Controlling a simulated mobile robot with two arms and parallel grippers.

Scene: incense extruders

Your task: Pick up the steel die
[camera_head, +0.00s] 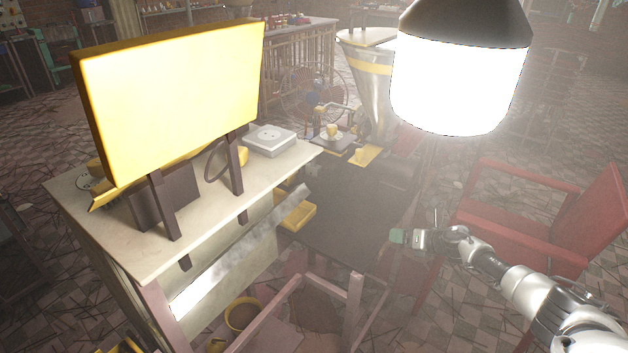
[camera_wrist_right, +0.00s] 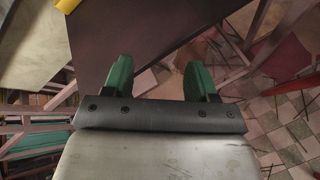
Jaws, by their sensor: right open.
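I cannot make out a steel die for certain in either view. My right gripper (camera_head: 397,237) reaches in from the lower right in the head view, over the near right side of a dark surface (camera_head: 345,215). In the right wrist view, its two green fingers (camera_wrist_right: 157,80) are spread apart with nothing between them. The dark surface lies beyond the fingers there. My left gripper is in neither view.
A pale bench (camera_head: 215,208) at left carries a bright yellow panel (camera_head: 175,95) and a grey box (camera_head: 269,140). A yellow tray (camera_head: 296,213) lies beside it. A bright lamp (camera_head: 458,85) hangs at upper right. A red chair (camera_head: 530,235) stands right, near my arm.

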